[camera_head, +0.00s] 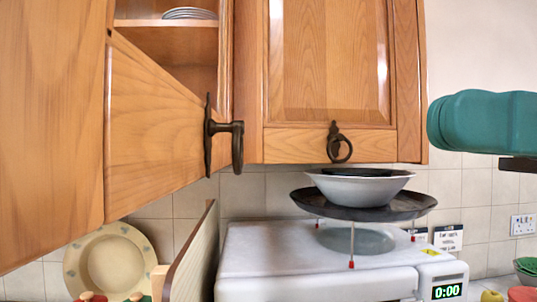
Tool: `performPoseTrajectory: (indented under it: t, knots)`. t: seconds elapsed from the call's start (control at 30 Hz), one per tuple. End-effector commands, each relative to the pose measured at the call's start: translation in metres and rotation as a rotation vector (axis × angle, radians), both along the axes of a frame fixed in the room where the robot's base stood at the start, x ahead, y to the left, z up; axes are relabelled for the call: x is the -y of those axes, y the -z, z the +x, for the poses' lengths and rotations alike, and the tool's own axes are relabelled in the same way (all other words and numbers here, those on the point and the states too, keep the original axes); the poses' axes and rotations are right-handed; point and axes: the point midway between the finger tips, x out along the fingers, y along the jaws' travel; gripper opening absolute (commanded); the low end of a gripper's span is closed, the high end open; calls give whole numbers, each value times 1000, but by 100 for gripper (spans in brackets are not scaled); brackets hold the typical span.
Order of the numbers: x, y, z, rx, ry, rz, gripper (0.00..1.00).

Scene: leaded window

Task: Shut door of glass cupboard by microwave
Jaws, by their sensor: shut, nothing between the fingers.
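A wooden cupboard (170,22) at the upper left shows a shelf with stacked white plates. A slanting wooden door panel (150,125) runs from the near left back towards it, with a dark ring handle (237,146) at its right end. The panel stands at an angle to the neighbouring cupboard front; I cannot tell how wide it is open or whether glass fills its upper part. The white microwave (315,270) is below and to the right. A teal part of my arm enters at the right edge, apart from the door. My gripper is out of view.
A wooden cupboard door (330,60) with a ring handle is shut beside the opening. A dark pan (375,211) on a rack above the microwave holds a white bowl (360,187). A board (190,258) and a cream plate (108,262) stand at lower left.

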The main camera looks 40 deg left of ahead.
Motion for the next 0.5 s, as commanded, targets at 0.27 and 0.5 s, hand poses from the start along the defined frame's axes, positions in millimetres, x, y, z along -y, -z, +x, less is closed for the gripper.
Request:
performPoseTrajectory:
  t: [0.27, 0.5]
  knots:
    - [-15, 4, -18, 56, -18, -37, 0]
    - [-46, 3, -51, 54, -19, -33, 0]
